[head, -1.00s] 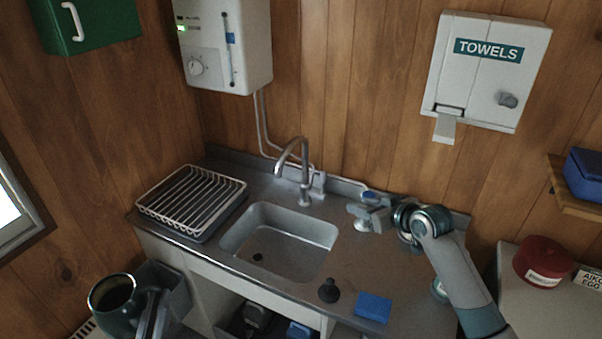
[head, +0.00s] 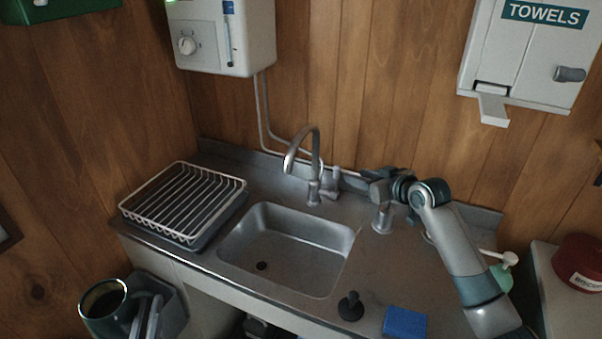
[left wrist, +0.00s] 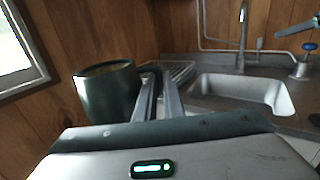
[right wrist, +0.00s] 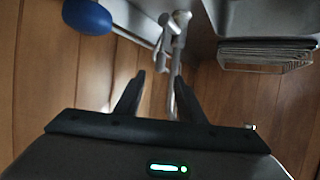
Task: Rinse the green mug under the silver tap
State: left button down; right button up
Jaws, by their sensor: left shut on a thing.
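The green mug (head: 103,312) is upright at the lower left of the head view, in front of the counter and away from the sink (head: 290,250). My left gripper (head: 147,310) is shut on its handle side. The mug also shows in the left wrist view (left wrist: 108,92). The silver tap (head: 315,160) curves over the back of the sink; no water shows. My right gripper (head: 366,180) is just right of the tap's lever (head: 333,183). In the right wrist view its fingers (right wrist: 158,92) are apart, with the tap beyond them. I cannot tell if they touch the lever.
A white dish rack (head: 185,200) stands left of the sink. A black plug (head: 350,307) and blue sponge (head: 405,322) lie at the front right.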

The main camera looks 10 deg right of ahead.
aim_at(339, 171)
jog(key=shift+s+r, duration=0.15)
jog(key=shift+s, duration=0.1)
jog(key=shift+w, duration=0.1)
jog(key=p+x, duration=0.2)
jog(key=x, duration=0.7)
jog(key=shift+w+a+p, duration=0.1)
jog(key=shift+w+p, duration=0.15)
jog(key=shift+p, duration=0.05)
jog(key=shift+x, duration=1.25)
